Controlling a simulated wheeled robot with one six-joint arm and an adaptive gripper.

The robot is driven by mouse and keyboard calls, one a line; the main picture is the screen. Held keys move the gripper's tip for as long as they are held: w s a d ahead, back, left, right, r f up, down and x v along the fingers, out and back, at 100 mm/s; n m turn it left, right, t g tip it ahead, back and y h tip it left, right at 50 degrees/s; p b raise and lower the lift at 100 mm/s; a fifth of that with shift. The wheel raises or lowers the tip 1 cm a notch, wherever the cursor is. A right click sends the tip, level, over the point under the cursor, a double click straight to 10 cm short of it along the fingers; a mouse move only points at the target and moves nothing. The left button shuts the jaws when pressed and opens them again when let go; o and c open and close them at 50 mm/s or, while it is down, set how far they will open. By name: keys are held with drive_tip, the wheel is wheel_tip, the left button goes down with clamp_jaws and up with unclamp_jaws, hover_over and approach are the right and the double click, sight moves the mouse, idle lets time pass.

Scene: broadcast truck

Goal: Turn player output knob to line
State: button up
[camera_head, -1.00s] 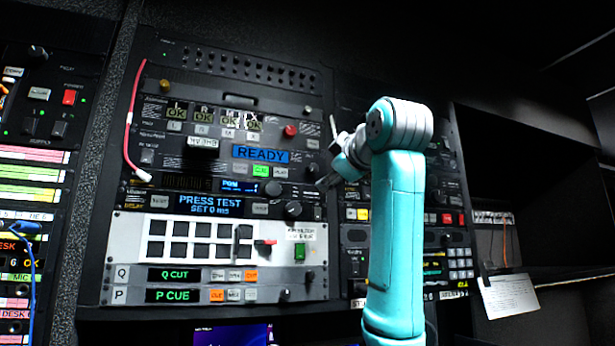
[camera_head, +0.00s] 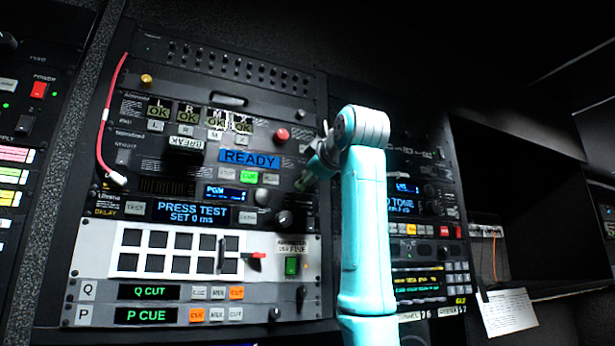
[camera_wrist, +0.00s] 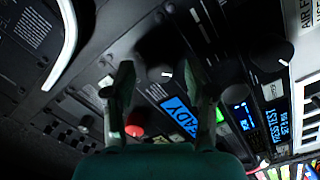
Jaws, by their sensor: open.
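A round black knob (camera_wrist: 158,73) with a white pointer mark shows in the wrist view, beside the blue READY display (camera_wrist: 183,117). I cannot read its label. My gripper (camera_wrist: 160,78) is open, with one finger on either side of that knob in the picture; no contact is visible. In the head view my gripper (camera_head: 313,168) is at the right edge of the player panel, right of the READY display (camera_head: 249,159), and largely hides the knob there.
A red button (camera_head: 282,135) sits above the READY display. A larger black knob (camera_head: 284,218) is below, beside the PRESS TEST display (camera_head: 192,212). A pink cable (camera_head: 104,125) hangs at the panel's left. An open dark shelf space is at the right.

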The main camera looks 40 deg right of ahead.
drive_tip(key=shift+w+d, duration=0.25)
drive_tip(key=shift+w, duration=0.45)
clamp_jaws()
